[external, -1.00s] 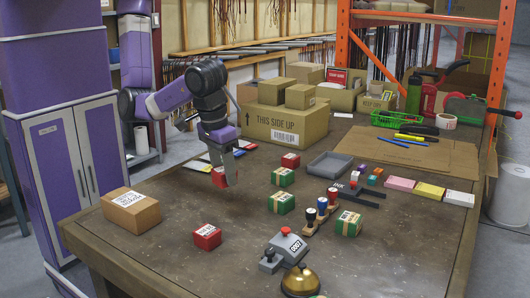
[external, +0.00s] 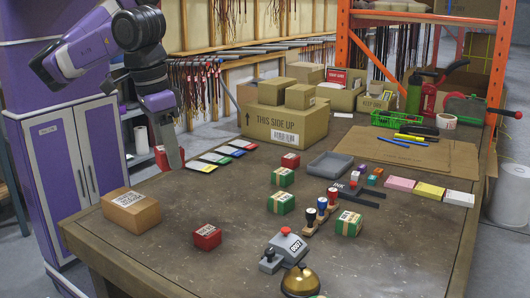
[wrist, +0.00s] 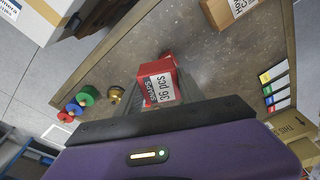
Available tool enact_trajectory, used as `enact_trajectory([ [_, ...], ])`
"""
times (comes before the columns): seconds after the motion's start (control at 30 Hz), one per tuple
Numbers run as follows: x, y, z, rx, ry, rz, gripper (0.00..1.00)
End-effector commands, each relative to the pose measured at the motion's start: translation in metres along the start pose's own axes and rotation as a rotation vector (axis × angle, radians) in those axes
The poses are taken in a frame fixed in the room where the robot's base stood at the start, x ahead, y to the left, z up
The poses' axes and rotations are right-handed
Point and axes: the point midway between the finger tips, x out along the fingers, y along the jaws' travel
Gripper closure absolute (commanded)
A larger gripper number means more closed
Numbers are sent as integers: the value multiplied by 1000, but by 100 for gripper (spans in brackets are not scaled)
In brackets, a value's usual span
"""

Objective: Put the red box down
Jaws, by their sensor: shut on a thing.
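My gripper (external: 174,160) is shut on a red box (external: 161,158) and holds it up at the far left edge of the table (external: 150,262). In the wrist view the held red box (wrist: 161,82) shows a white label reading "36 pcs", partly hidden low down by the gripper. A second red box (external: 207,237) with a white label sits on the table at the front, right of the brown carton. A third red box (external: 290,160) sits farther back, near the big cartons.
A brown carton (external: 131,210) stands at the table's left edge. Coloured cards (external: 215,158) lie behind it. Green boxes (external: 280,202), stamps (external: 321,208), a grey tray (external: 330,165) and a brass bell (external: 300,281) stand to the right. The table's left-middle is clear.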

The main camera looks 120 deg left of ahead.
Motion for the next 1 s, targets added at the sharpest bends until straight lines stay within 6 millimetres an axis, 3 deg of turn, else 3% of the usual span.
enact_trajectory([
  [0.03, -15, 2, 18, -1, -7, 5, 98],
  [0.17, -53, -9, 55, -42, -3, -1, 98],
  [0.3, -76, -49, 90, -129, 1, -16, 98],
  [0.43, -75, -98, 106, -211, 0, -30, 98],
  [0.57, -64, -147, 108, -286, 0, -41, 98],
  [0.7, -53, -187, 93, -365, 0, -53, 98],
  [1.0, -42, -220, 59, -450, 1, -67, 98],
])
